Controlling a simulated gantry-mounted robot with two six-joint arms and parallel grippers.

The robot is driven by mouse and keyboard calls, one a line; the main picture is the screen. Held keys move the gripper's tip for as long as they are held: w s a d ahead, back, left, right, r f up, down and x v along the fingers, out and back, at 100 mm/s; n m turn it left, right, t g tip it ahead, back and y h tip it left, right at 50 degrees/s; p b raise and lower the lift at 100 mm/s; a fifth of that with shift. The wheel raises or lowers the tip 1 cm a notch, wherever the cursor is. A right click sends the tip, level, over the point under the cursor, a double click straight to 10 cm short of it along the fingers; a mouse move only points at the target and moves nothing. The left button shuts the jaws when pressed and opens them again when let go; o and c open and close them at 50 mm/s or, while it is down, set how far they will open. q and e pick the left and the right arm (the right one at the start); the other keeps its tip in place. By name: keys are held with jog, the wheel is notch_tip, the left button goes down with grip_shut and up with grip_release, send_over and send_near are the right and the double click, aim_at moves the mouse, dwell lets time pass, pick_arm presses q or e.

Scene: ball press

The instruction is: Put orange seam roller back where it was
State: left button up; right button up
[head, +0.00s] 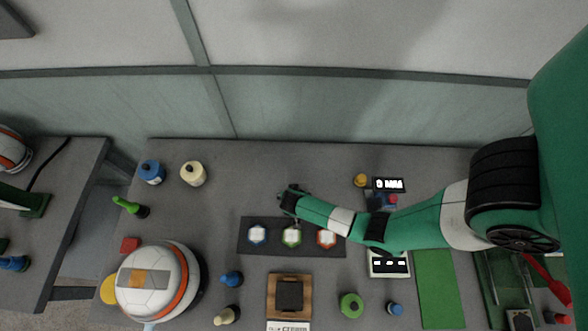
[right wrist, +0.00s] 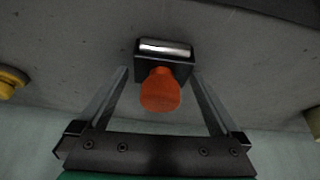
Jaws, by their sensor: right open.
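The orange seam roller (right wrist: 160,91) shows in the right wrist view, with an orange rounded handle and a black head with a silver edge. It is at the grey table surface, between the two fingers of my right gripper (right wrist: 160,73). The fingers are open, one on each side, with a visible gap to the handle. In the head view my right gripper (head: 289,199) is low over the table behind the dark tray, and the roller is hidden there. My left gripper is not in view.
A dark tray (head: 245,248) with several hexagonal pieces lies just in front of my right gripper. A yellow item (head: 361,180) and small displays (head: 389,185) are right. Table behind the gripper is clear.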

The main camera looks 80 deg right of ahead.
jog(key=p+v, duration=0.5)
jog(key=v, duration=0.7)
jog(key=shift+r, duration=0.1)
